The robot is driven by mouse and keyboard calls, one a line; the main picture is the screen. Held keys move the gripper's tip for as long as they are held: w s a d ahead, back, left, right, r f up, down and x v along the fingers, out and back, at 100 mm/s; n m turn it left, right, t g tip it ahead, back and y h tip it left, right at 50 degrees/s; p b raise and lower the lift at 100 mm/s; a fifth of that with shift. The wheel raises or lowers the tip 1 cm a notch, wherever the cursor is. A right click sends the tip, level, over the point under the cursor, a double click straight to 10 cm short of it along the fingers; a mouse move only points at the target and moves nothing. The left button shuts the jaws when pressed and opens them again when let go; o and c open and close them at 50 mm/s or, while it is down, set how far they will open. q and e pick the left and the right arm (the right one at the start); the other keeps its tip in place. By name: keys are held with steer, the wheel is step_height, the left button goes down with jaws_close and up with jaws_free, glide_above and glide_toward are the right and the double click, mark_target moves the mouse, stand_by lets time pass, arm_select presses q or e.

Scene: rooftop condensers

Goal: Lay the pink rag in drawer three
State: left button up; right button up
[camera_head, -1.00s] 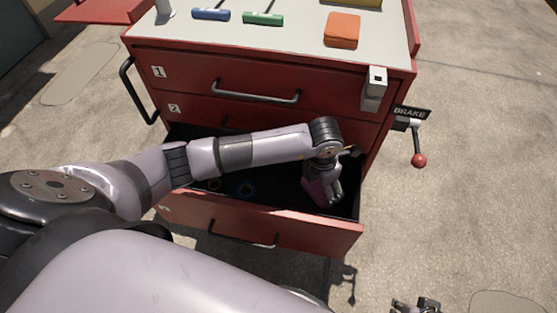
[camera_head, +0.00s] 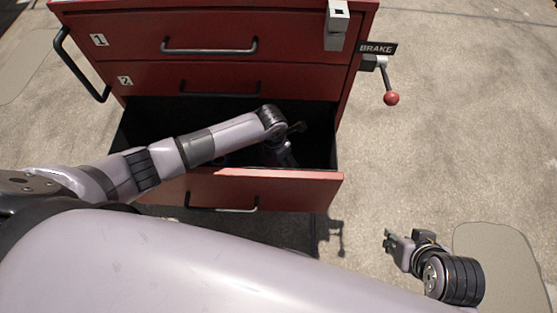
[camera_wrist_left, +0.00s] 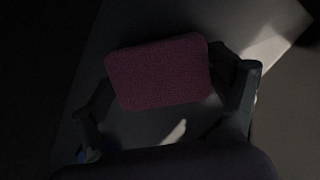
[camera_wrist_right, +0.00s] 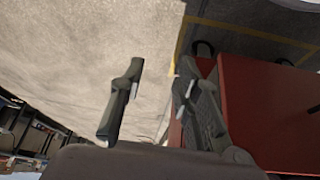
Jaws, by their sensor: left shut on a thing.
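Drawer three, the open third drawer down, shows its red front (camera_head: 300,190) in the head view. My left gripper (camera_head: 286,160) is down inside it, partly hidden by the drawer front. In the left wrist view the pink rag (camera_wrist_left: 158,73), dark in the shade, is a rounded rectangle between the two fingers of my left gripper (camera_wrist_left: 165,75), which is shut on it. The rag is hidden in the head view. I cannot tell whether it touches the drawer floor. My right gripper (camera_head: 391,241) is open and empty, outside the cabinet at the right; its fingers (camera_wrist_right: 157,75) stand apart.
Drawer one (camera_head: 130,38) and drawer two (camera_head: 150,80) are closed above the open drawer. A brake lever with a red knob (camera_head: 391,98) sticks out at the cabinet's right side. A grey box (camera_head: 336,22) is on the front's upper right.

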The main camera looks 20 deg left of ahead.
arm_select(q)
steer(key=shift+d+f, duration=0.1)
steer(key=shift+f, duration=0.2)
arm_select(e)
steer(key=shift+w+a+r+t, duration=0.15)
steer(key=shift+w+t, duration=0.15)
steer(key=shift+w, duration=0.35)
arm_select(q)
steer(key=shift+f, duration=0.15)
steer(key=o, duration=0.9)
arm_select(e)
steer(key=shift+w+a+r, duration=0.1)
steer(key=shift+w+r, duration=0.05)
steer(key=shift+w, duration=0.25)
